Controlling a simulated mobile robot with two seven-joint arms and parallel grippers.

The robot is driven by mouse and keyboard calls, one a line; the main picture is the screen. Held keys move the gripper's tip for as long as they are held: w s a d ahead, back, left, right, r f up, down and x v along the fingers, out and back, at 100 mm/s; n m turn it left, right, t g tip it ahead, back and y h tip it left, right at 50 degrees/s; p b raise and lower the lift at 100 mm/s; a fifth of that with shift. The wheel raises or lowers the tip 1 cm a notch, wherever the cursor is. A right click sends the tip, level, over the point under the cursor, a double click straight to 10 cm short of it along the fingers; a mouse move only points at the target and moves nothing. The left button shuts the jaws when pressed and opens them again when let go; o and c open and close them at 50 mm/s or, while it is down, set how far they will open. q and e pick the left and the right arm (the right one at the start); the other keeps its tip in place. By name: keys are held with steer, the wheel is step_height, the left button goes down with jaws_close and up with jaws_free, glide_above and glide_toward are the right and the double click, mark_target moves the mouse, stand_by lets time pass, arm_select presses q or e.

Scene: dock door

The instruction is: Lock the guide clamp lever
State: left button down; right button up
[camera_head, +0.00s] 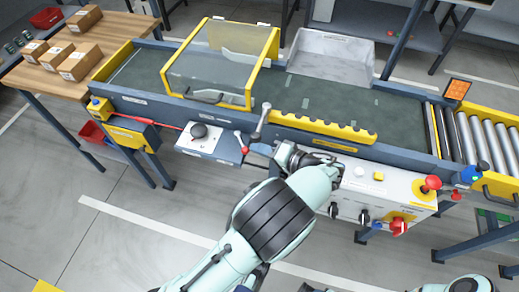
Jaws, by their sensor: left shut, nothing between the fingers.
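A grey lever (262,121) with a round knob stands roughly upright at the conveyor's near edge, by the left end of the yellow guide rail (320,127). A shorter lever with a red tip (241,142) is just left of it, by a white panel. I cannot tell for sure which is the guide clamp lever. My left gripper (281,153) is shut and empty, below and right of the grey lever and apart from it. My forearm hides part of the conveyor front. My right gripper is not in view.
A control box (385,186) with knobs and red buttons is right of my left gripper. A wooden table (112,33) with boxes is at the upper left. The floor at lower left is mostly clear.

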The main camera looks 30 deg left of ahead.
arm_select(q)
steer(key=shift+s+a+f, duration=0.1)
steer(key=shift+s+a, duration=0.05)
steer(key=shift+a, duration=0.05)
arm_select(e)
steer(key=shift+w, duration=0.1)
